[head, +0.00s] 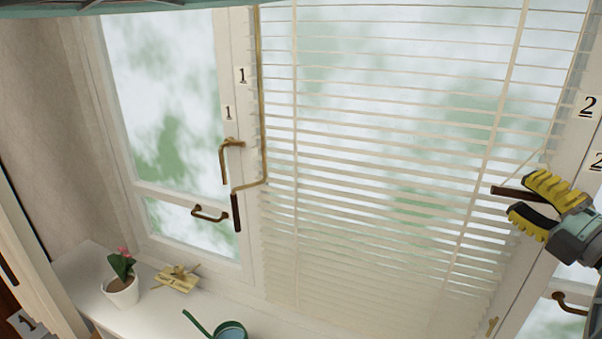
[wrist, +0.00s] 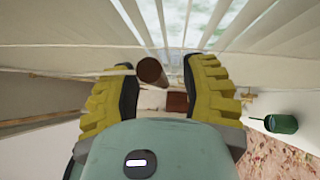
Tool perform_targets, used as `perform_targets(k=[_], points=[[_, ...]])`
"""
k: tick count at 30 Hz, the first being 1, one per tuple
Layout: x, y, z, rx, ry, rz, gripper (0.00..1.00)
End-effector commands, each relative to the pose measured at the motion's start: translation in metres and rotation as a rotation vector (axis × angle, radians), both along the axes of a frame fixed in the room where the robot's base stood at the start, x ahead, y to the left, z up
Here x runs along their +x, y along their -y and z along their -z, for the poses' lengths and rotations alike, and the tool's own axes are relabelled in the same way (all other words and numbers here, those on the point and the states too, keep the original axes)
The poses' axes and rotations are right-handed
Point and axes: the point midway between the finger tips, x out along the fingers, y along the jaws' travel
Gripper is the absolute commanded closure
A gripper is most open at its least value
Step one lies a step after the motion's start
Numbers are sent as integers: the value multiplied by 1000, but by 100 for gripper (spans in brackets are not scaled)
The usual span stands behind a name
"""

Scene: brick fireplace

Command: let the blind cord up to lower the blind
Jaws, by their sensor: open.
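The white slatted blind (head: 385,150) hangs over the right window and reaches low, its lower slats close together. A brown cord pull (head: 508,192) is at the blind's right edge, tilted almost level. The thin cord (head: 530,160) runs up and right from it. My gripper (head: 532,205) is open, its yellow-padded fingers on either side of the pull. In the wrist view, the round end of the pull (wrist: 152,72) shows between the open fingers, apart from both pads. Part of the pull is hidden behind the upper finger in the head view.
A tilt rod with a dark handle (head: 236,212) hangs at the blind's left. The sill (head: 150,315) holds a potted plant (head: 121,285), a wooden object (head: 177,279) and a green watering can (head: 228,330). The right window frame (head: 570,150) is close to my gripper.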

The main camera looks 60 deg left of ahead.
Motion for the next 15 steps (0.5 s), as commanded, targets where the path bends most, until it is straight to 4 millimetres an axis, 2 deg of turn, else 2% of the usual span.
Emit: perform_targets(k=[3,9,15], points=[[-3,28,4,0,-3,11,55],[-11,67,9,1,-3,7,55],[-16,91,12,1,-1,4,55]])
